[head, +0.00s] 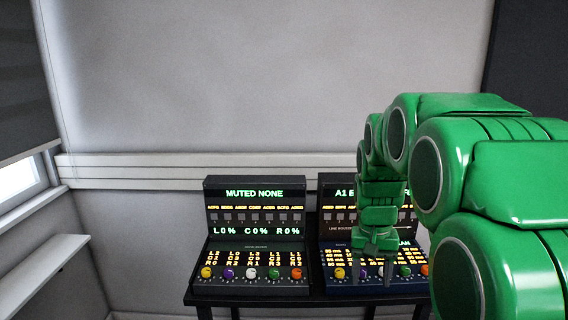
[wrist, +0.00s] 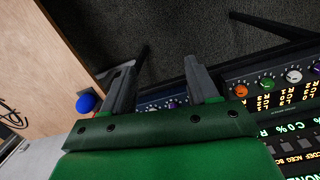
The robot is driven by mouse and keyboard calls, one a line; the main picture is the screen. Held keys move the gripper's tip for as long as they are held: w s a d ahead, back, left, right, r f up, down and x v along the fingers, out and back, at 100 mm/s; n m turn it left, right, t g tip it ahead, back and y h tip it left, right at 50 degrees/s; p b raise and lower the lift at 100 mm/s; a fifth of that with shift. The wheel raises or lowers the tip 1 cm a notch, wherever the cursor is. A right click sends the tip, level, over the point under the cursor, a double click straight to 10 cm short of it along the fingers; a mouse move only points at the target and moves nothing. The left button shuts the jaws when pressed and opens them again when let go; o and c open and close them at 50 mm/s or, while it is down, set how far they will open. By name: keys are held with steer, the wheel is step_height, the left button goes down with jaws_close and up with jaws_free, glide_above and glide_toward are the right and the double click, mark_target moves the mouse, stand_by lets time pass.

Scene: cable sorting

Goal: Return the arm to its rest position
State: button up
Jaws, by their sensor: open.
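My green arm reaches in from the right in the head view, bent so that my gripper (head: 373,264) points down. It hangs in front of the right-hand console (head: 330,206) and hides part of its screen and knobs. In the wrist view my gripper (wrist: 163,90) shows two dark fingers well apart with nothing between them. Whether the fingertips touch the console is hard to tell.
A left-hand console (head: 252,250) with a "MUTED NONE" screen and coloured knobs stands beside it on a dark table (head: 222,300). A wall with a white rail (head: 130,172) is behind. The wrist view shows a blue ball (wrist: 87,103) near a wooden panel (wrist: 45,60).

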steer(key=s+a+n, duration=0.1)
steer(key=s+a, duration=0.1)
steer(key=s, duration=1.3)
steer(key=s+a+f+n, duration=0.1)
steer(key=s+a, duration=0.1)
steer(key=s, duration=1.3)
steer(key=shift+a+f+g, duration=0.15)
steer(key=shift+f+g, duration=0.15)
steer(key=shift+g, duration=0.1)
